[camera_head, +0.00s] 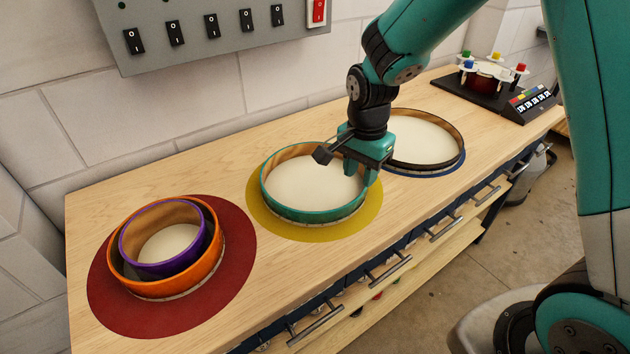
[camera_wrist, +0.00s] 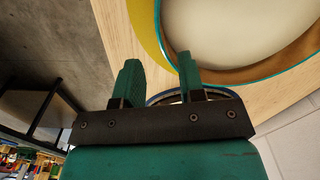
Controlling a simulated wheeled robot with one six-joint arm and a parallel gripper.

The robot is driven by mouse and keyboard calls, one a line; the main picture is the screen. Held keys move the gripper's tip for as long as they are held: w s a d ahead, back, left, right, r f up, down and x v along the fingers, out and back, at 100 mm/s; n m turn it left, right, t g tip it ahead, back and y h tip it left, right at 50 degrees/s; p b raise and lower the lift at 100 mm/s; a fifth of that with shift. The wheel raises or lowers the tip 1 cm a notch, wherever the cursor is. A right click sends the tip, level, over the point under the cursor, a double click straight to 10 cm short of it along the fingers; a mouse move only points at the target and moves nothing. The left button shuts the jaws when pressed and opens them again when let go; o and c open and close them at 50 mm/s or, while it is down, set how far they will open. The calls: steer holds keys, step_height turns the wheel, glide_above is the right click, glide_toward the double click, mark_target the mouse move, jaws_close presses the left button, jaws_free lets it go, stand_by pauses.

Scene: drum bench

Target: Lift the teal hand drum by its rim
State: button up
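The teal hand drum (camera_head: 315,215) is a shallow hoop with a teal rim and a pale skin, resting on a yellow round mat (camera_head: 262,221) mid-bench. My gripper (camera_head: 361,174) is at the right side of its rim, pointing down. One finger shows near the outer wall; the other is mostly hidden. In the wrist view my gripper (camera_wrist: 158,60) is open, its two fingers clearly apart. There the drum (camera_wrist: 235,35) fills the upper right; one finger overlaps its rim and the other lies outside it. I cannot tell whether either finger touches.
A purple drum (camera_head: 192,208) sits inside an orange drum (camera_head: 215,256) on a red mat (camera_head: 108,300) at left. A dark-rimmed drum (camera_head: 425,138) on a blue mat stands close right. A switch panel (camera_head: 210,50) hangs behind. A black device (camera_head: 495,85) is at the far end.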

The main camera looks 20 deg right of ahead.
mark_target(358, 199)
step_height(358, 199, down, 8)
steer(key=shift+w+d+f+p, duration=0.1)
steer(key=shift+d+f+p, duration=0.05)
steer(key=shift+p, duration=0.45)
jaws_close()
